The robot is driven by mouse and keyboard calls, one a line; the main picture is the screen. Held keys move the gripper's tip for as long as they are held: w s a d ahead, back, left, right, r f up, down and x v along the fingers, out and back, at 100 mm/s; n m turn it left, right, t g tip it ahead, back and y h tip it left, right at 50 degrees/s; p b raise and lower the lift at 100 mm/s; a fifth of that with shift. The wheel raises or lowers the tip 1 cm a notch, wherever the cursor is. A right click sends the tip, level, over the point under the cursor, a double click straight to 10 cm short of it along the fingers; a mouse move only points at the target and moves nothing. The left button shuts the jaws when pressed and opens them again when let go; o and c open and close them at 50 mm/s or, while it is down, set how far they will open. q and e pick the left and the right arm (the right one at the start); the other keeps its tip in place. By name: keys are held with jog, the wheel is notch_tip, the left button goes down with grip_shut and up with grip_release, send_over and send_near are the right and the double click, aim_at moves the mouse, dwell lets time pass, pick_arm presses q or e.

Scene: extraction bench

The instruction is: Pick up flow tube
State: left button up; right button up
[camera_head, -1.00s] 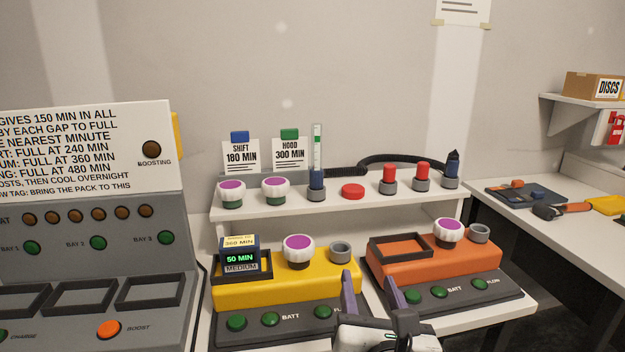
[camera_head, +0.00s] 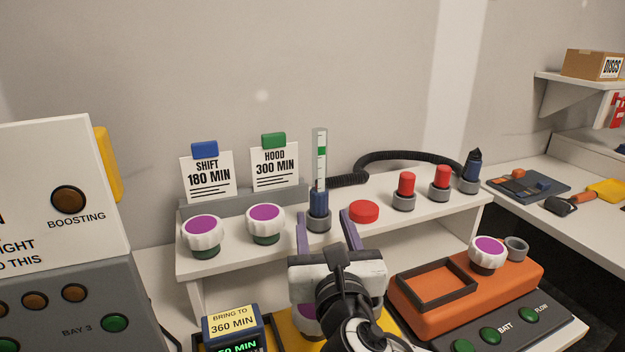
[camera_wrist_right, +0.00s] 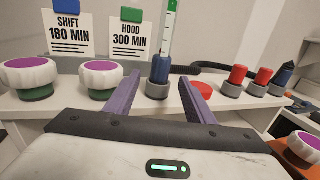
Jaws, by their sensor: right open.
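The flow tube (camera_head: 319,165) is a clear upright tube with a green band and a blue base, standing in a grey ring holder on the white shelf. In the right wrist view the flow tube (camera_wrist_right: 161,66) rises between the two purple fingers, beyond their tips. My right gripper (camera_head: 327,222) is open and empty, its fingers either side of the tube's holder in the picture, just in front of it. It also shows in the right wrist view (camera_wrist_right: 160,88). The tube's top is cut off in the wrist view. My left gripper is not in view.
On the shelf (camera_head: 385,208), white-purple knobs (camera_head: 265,223) stand left of the tube. A red disc (camera_head: 363,211), red plugs (camera_head: 406,186) and a dark nozzle (camera_head: 471,166) stand right. An orange unit (camera_head: 490,275) sits below. A black hose (camera_head: 400,158) runs behind.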

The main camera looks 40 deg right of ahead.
aim_at(320, 206)
jog(key=shift+p+x, duration=0.3)
jog(key=shift+x, duration=3.15)
jog(key=shift+r, duration=0.2)
grip_shut()
